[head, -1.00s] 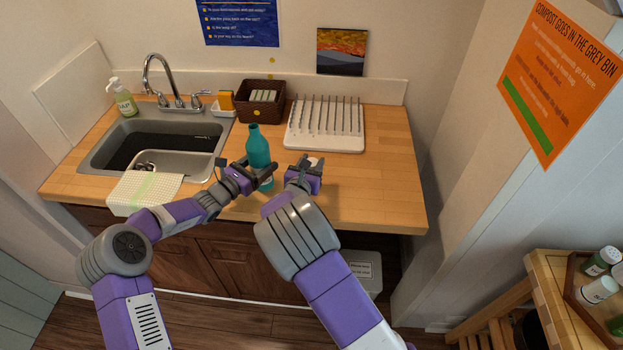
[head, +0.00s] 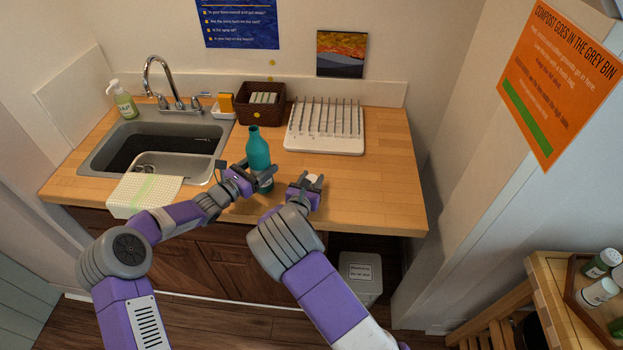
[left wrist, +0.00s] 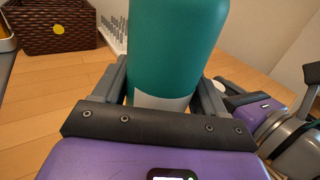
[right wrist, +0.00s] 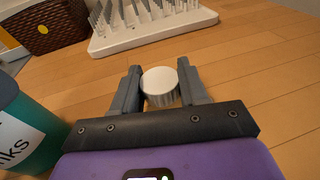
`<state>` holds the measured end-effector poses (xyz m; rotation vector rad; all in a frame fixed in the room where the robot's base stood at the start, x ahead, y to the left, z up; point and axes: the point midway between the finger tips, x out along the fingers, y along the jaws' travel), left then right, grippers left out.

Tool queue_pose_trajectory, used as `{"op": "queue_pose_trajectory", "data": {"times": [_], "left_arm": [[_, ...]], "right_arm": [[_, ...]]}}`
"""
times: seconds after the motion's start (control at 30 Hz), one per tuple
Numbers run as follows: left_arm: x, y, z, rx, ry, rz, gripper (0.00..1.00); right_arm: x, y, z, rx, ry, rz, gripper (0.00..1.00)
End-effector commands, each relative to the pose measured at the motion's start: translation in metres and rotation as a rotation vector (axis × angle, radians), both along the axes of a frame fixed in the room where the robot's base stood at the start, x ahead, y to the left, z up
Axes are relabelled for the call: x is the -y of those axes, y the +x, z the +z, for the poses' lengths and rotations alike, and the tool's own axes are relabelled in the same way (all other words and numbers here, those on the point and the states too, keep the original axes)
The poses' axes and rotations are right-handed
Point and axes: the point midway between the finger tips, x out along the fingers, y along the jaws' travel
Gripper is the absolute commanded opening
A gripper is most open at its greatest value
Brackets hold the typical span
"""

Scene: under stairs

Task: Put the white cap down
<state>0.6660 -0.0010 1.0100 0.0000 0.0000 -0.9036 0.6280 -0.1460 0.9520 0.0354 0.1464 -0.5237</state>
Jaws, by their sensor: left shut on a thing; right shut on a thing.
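The white cap (right wrist: 160,85) is a small ribbed disc between the fingers of my right gripper (right wrist: 160,90). That gripper is shut on it, over the counter; whether the cap touches the wood I cannot tell. In the head view the cap (head: 313,179) is a small white spot at my right gripper (head: 308,184). The teal bottle (head: 257,150) stands upright and its top is uncapped. My left gripper (head: 258,176) is shut around its lower part, as the left wrist view shows the bottle (left wrist: 175,45) between the fingers.
The wooden counter (head: 385,185) is clear to the right of my right gripper. A white drying rack (head: 325,145) and a brown basket (head: 262,115) stand behind. The sink (head: 150,150) with a draped cloth (head: 145,192) lies to the left. The counter's front edge is close.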

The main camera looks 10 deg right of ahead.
Motion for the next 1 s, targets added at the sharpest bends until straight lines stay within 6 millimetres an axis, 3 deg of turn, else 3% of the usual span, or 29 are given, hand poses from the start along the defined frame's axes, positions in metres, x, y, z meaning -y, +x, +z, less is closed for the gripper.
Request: {"op": "queue_pose_trajectory", "data": {"times": [0.23, 0.27, 0.4, 0.7, 0.83, 1.0], "left_arm": [[0.000, 0.000, 0.000, 0.001, -0.001, 0.000, 0.00], [0.000, 0.000, 0.000, 0.001, -0.001, 0.000, 0.00], [0.000, 0.000, 0.000, 0.001, -0.001, 0.000, 0.00], [0.000, 0.000, 0.000, 0.001, -0.001, 0.000, 0.00], [0.000, 0.000, 0.000, 0.001, -0.001, 0.000, 0.00], [0.000, 0.000, 0.000, 0.000, 0.000, 0.000, 0.00]], "right_arm": [[0.000, -0.001, -0.007, -0.006, 0.001, 0.001, 0.00], [0.000, -0.001, -0.008, -0.007, 0.002, 0.001, 0.46], [-0.001, -0.001, -0.010, -0.011, 0.002, 0.002, 0.67], [-0.001, -0.003, -0.012, -0.019, 0.003, 0.002, 0.68], [-0.001, -0.003, -0.001, -0.016, 0.003, 0.002, 0.68], [-0.018, -0.029, 0.007, -0.014, 0.001, 0.005, 0.68]]}}
